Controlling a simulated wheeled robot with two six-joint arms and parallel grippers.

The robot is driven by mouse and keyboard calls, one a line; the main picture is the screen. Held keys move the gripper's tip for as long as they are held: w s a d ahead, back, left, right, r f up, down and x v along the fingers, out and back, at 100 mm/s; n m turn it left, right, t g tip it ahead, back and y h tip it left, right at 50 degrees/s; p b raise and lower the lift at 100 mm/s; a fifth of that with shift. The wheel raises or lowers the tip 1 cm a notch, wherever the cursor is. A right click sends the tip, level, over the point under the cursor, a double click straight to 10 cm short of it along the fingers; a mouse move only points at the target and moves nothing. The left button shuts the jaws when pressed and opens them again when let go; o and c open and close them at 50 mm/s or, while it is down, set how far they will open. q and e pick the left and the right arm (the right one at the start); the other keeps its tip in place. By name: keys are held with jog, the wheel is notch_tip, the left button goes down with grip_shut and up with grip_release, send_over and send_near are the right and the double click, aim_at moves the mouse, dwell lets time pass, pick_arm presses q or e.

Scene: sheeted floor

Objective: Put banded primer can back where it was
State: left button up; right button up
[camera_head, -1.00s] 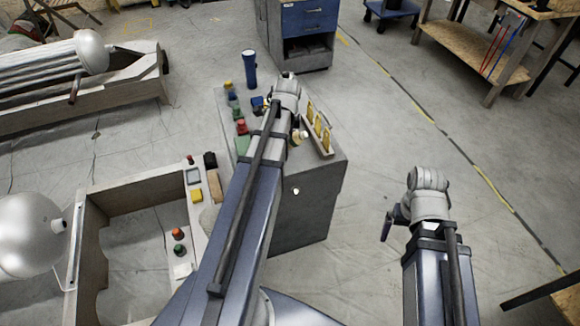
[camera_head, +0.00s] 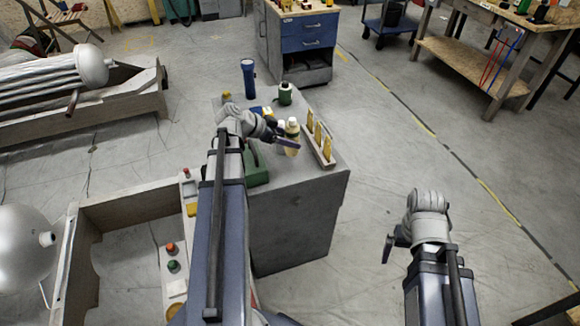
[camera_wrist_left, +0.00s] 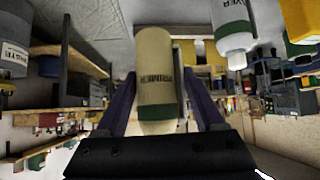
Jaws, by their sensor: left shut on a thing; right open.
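The banded primer can (camera_wrist_left: 154,75) is cream with a dark green band and PRIMER lettering, between the fingers of my left gripper in the left wrist view. In the head view the cream can (camera_head: 292,132) is at the gripper over the grey cabinet top, near its right side. My left gripper (camera_head: 287,142) is shut on it; whether the can touches the top cannot be told. My right gripper (camera_head: 389,248) is open and empty over the floor, right of the cabinet.
A wooden crate (camera_head: 130,205) stands at left.

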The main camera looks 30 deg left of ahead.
pick_arm(q)
jog(key=shift+f+b, duration=4.4)
jog(key=shift+f, duration=0.4)
jog(key=shift+r, duration=0.15)
jog(key=o, duration=0.8)
